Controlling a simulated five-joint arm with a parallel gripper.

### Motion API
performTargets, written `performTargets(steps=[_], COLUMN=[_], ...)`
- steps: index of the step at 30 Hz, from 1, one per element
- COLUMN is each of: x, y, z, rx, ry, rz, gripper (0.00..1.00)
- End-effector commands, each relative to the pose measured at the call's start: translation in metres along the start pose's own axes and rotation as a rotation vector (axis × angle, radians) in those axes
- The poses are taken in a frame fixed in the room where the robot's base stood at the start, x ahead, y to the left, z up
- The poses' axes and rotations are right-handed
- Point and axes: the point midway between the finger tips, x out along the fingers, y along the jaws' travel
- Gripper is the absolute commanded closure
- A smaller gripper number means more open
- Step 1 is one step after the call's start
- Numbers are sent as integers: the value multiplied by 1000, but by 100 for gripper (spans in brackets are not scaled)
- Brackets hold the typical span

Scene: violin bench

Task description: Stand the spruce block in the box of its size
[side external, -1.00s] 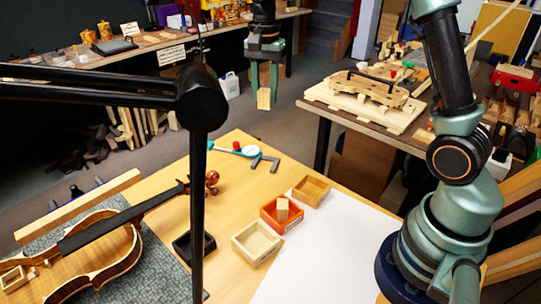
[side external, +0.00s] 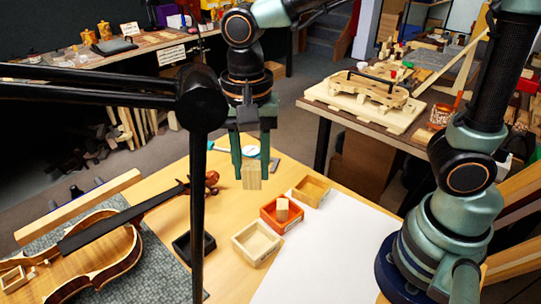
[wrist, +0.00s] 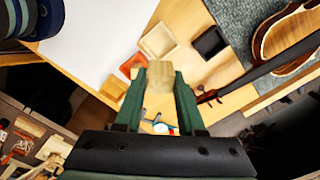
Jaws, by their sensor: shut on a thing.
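My gripper (side external: 250,163) is shut on a pale wooden block, the spruce block (side external: 251,178), and holds it upright in the air behind the boxes. In the wrist view the block (wrist: 158,72) sits between the two green fingers. Three open boxes stand in a row on the bench: a pale wood box (side external: 243,238), an orange box (side external: 269,221) and a brown wood box (side external: 323,189). A smaller pale block (side external: 282,209) stands in the orange box. The pale box looks empty. The brown box also looks empty. The orange box (wrist: 127,68) is partly hidden in the wrist view.
A black tray (side external: 208,243) lies left of the pale box. A violin (side external: 95,250) lies on a grey mat at the left. A blue and white tool lies behind the gripper. A white sheet (side external: 335,250) at the right is clear. A dark stand post crosses the foreground.

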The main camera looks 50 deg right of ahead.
Motion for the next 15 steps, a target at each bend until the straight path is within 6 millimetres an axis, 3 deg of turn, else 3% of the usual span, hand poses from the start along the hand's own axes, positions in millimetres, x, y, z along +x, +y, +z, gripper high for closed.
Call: performTargets(steps=[3, 15], x=[31, 123], y=[2, 2], z=[0, 0], rx=[0, 1], ry=[-2, -2], rz=[10, 7], gripper=[100, 100])
